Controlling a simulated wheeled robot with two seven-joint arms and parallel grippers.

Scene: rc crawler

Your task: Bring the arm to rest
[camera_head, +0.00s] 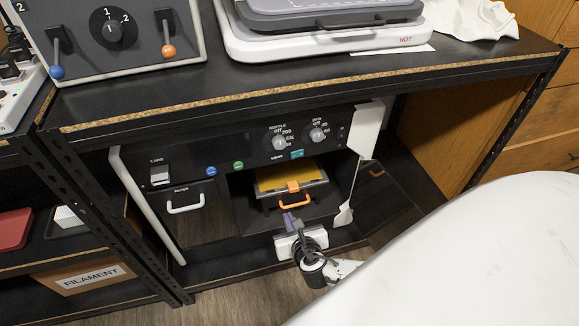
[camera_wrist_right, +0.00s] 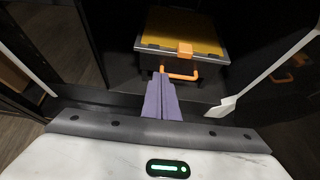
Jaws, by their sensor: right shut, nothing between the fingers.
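My right gripper (camera_head: 290,222) shows in the head view just in front of the black machine's open bay. Its purple fingers are together with nothing between them, and they also show in the right wrist view (camera_wrist_right: 161,98). The orange handle (camera_head: 296,202) of a yellow-topped tray (camera_head: 283,178) is just beyond the fingertips. In the right wrist view the handle (camera_wrist_right: 181,75) lies ahead of the fingers; whether they touch it is hard to tell. My left gripper is in neither view.
The black machine (camera_head: 225,145) with knobs stands on a shelf under a dark worktop (camera_head: 300,85). White-edged parts flank its bay. A grey-white device (camera_head: 330,40) and a control box (camera_head: 85,30) stand above. A FILAMENT box (camera_head: 85,280) is low at left.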

